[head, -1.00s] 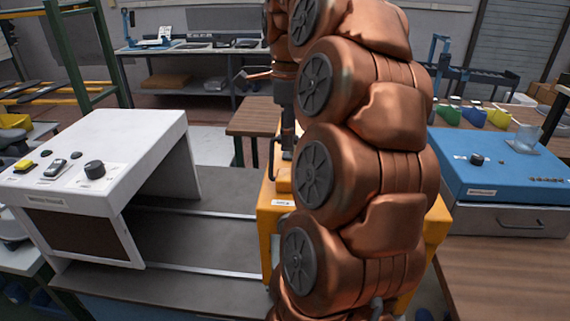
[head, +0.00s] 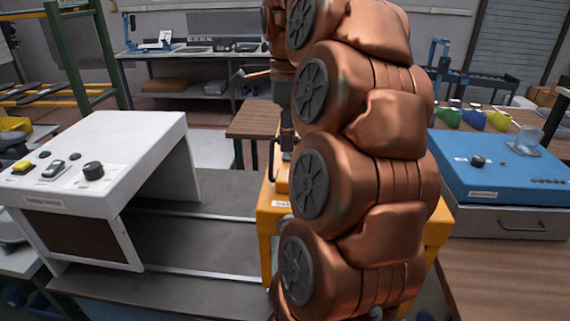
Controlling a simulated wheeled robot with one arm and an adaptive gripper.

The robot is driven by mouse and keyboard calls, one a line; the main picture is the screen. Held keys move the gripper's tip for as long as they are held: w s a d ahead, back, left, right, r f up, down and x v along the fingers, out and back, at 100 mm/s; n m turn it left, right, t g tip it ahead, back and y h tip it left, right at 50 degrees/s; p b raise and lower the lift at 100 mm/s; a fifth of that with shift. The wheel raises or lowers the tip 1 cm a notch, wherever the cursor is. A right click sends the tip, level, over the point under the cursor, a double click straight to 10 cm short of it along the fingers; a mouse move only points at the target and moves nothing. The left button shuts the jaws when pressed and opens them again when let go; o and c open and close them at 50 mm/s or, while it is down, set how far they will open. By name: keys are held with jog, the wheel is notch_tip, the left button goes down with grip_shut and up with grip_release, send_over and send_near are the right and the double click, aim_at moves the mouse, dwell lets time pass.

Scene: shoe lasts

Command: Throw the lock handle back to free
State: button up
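An orange machine (head: 264,228) with a small white label stands at the middle, mostly hidden behind my copper arm. A thin dark curved bar (head: 271,160) stands up at its left edge; I cannot tell whether it is the lock handle. Above it, a dark upright part (head: 287,130) runs down below a copper piece, perhaps my wrist. A short brownish lever shape (head: 256,74) sticks out to the left near there. I cannot make out my gripper's fingers or whether they touch anything.
A white machine (head: 150,130) with knobs stands at the left over a grey bench (head: 190,240) with rails. Coloured bins and a back bench (head: 210,52) lie farther off.

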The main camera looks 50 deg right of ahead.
jog(key=shift+r+p, duration=2.9)
jog(key=shift+r, duration=0.45)
jog(key=shift+f, duration=0.1)
